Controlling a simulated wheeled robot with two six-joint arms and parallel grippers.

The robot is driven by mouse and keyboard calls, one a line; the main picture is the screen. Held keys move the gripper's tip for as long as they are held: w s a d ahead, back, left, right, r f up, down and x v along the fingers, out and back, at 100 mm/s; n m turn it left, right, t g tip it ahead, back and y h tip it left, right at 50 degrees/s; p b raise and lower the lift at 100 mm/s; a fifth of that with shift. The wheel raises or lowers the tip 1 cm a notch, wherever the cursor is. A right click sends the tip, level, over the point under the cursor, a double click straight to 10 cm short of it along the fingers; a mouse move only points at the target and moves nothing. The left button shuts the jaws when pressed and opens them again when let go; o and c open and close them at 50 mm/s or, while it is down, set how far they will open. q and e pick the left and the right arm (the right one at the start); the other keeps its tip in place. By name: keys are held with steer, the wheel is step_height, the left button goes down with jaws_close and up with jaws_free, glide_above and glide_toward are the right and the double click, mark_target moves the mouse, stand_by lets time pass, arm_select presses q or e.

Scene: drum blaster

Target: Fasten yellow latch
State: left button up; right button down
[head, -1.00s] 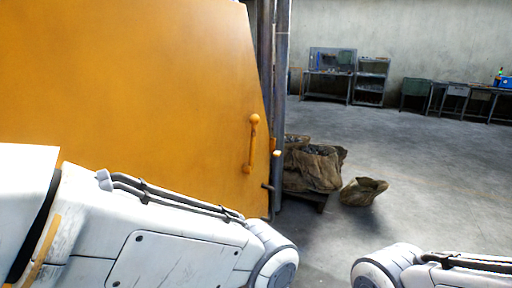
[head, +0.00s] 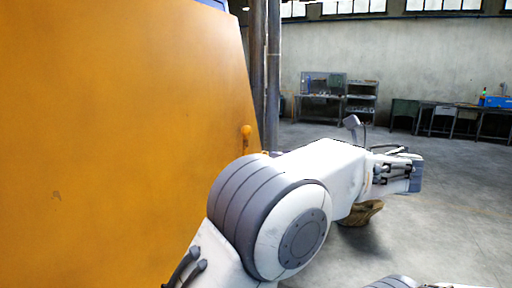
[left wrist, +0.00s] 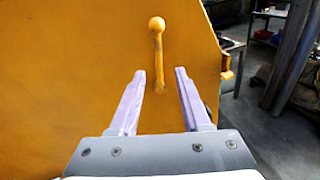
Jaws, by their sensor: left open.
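The yellow latch is a bar handle with a round knob on the big orange panel. In the head view only its knob (head: 246,130) shows, and my left arm hides the rest. In the left wrist view the whole latch handle (left wrist: 157,50) stands upright ahead, near the panel's right edge. My left gripper (left wrist: 160,72) is open. Its two pale fingers point at the panel, with the lower part of the handle seen between the tips. Nothing is held, and the fingers look apart from the handle. My right gripper is out of view.
The orange panel (head: 120,140) fills the left side. Grey posts (head: 266,70) stand along its right edge. A brown sack (head: 360,212) lies on the floor behind my left arm. Workbenches (head: 322,95) stand by the far wall, with open floor before them.

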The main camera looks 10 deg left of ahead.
arm_select(q)
steer(key=w+a+r+y, duration=0.1)
steer(key=w+a, duration=0.3)
steer(key=a, duration=0.5)
steer(key=shift+w+r, duration=0.2)
steer(key=shift+r, duration=0.1)
jaws_close()
stand_by(1.2)
